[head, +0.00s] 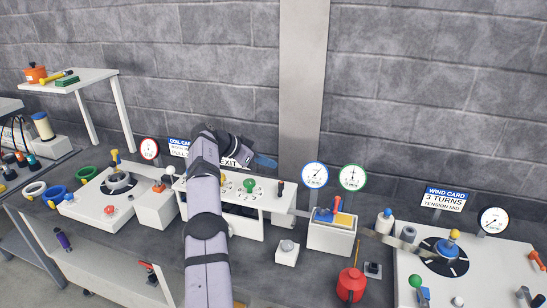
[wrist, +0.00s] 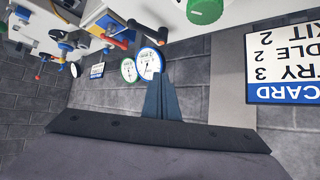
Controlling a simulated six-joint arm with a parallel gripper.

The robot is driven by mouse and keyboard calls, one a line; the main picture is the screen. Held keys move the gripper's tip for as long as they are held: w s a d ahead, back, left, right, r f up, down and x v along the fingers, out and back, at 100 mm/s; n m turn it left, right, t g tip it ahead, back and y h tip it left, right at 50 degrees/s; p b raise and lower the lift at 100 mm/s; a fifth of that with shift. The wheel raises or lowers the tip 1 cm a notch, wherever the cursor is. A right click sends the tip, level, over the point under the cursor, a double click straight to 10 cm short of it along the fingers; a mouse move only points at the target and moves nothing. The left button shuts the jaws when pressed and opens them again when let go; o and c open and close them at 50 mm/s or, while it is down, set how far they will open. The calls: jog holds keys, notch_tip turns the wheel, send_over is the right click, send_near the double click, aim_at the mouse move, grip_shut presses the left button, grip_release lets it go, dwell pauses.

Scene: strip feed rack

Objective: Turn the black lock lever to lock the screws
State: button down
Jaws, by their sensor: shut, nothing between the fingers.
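The white feed rack (head: 248,227) stands mid-table, with a green knob (head: 250,185) and small round fittings on its top. A dark upright lever (head: 280,188) stands at the rack's right end; I cannot tell whether it is the lock lever or how it is set. In the wrist view, which is upside down, a large green knob (wrist: 205,10) shows at the top edge and a dark lever with an orange-red end (wrist: 117,43) left of it. My gripper (wrist: 160,80) is shut and empty. In the head view its tips (head: 265,160) are above and behind the rack, clear of the lever.
A coil card (head: 180,147) is partly behind my arm, which also covers the rack's left part. Two gauges (head: 315,175) (head: 352,177) stand right of the lever. A white box with coloured handles (head: 331,236) and a red oil can (head: 351,284) stand further right.

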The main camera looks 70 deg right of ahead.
jog(key=shift+w+r+p, duration=0.65)
jog(key=shift+w+p, duration=0.05)
jog(key=shift+p, duration=0.95)
jog(key=shift+w+a, duration=0.1)
